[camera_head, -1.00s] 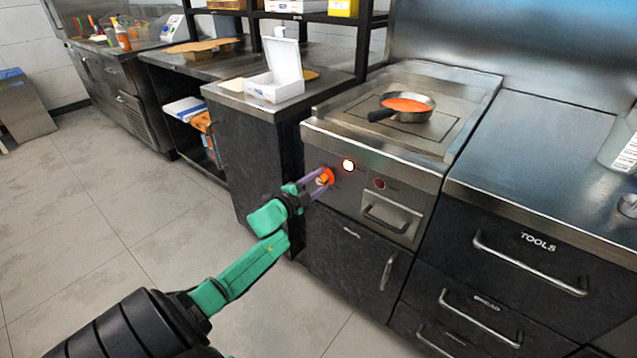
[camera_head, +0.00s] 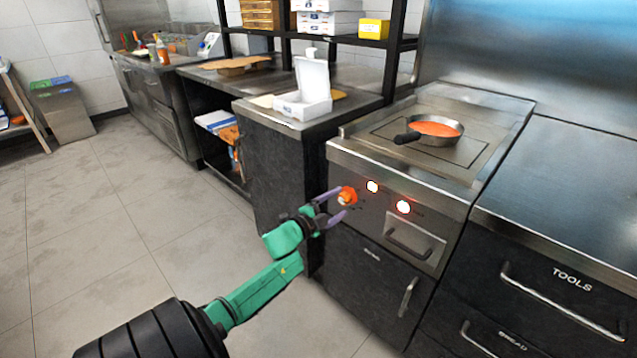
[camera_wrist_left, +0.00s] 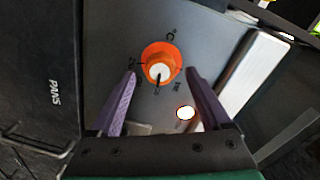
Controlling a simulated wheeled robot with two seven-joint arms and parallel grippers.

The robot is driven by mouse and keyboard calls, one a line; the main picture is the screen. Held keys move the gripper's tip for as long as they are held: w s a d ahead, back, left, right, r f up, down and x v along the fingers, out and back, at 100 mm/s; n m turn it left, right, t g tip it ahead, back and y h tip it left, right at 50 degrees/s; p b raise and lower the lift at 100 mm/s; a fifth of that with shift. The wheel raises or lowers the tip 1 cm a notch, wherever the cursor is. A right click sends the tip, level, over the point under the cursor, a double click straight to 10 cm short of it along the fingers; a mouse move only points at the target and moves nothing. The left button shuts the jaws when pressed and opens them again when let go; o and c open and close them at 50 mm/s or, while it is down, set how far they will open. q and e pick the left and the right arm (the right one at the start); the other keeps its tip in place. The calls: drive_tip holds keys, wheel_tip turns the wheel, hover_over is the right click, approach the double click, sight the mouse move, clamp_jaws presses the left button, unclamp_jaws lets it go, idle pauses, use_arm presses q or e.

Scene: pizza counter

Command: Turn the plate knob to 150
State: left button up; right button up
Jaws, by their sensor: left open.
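The orange plate knob (camera_head: 347,196) is on the front panel of the stove, left of two lit round lights. It also shows in the left wrist view (camera_wrist_left: 161,50), with a pale centre and a dark pointer line toward the bottom of the picture. Small marks ring the knob; I cannot read the numbers surely. My left gripper (camera_head: 338,203) is open at the knob, its purple fingers on either side. In the left wrist view a gap shows between the knob and each finger. My right gripper is not in view.
A frying pan (camera_head: 434,129) with red sauce sits on the hot plate. Both lights, the left (camera_head: 372,186) and the right (camera_head: 403,206), glow. A drawer handle (camera_head: 410,243) sticks out below them. An open white box (camera_head: 303,104) stands on the left counter.

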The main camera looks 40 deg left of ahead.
use_arm(q)
drive_tip(key=s+p, duration=0.1)
drive_tip(key=s, duration=1.1)
drive_tip(key=shift+s+r, duration=0.3)
drive_tip(key=shift+r, duration=0.1)
drive_tip(key=shift+f, duration=0.1)
drive_tip(key=s+d+f+n+g, duration=0.2)
drive_tip(key=s+f+n+g, duration=0.15)
drive_tip(key=f, duration=0.75)
drive_tip(key=s+d+f+n+g+y, duration=0.1)
drive_tip(key=s+d+f+n+g, duration=0.3)
drive_tip(key=f, duration=0.7)
drive_tip(key=s+a+f+n+g, duration=0.15)
drive_tip(key=s+f, duration=0.45)
drive_tip(key=f, duration=0.6)
drive_tip(key=s+d+f+n+g+h, duration=0.1)
drive_tip(key=s+d+f+g, duration=0.3)
drive_tip(key=s+d+f, duration=0.4)
drive_tip(key=s+d+f+n+g, duration=0.1)
drive_tip(key=s+d+f+g, duration=0.3)
drive_tip(key=s, duration=0.6)
wheel_tip(320, 180, up, 12)
drive_tip(key=d+p, duration=0.1)
drive_tip(key=p, duration=1.2)
drive_tip(key=shift+s+d+r+t, duration=0.15)
drive_tip(key=shift+s+t, duration=0.05)
drive_tip(key=shift+t, duration=0.1)
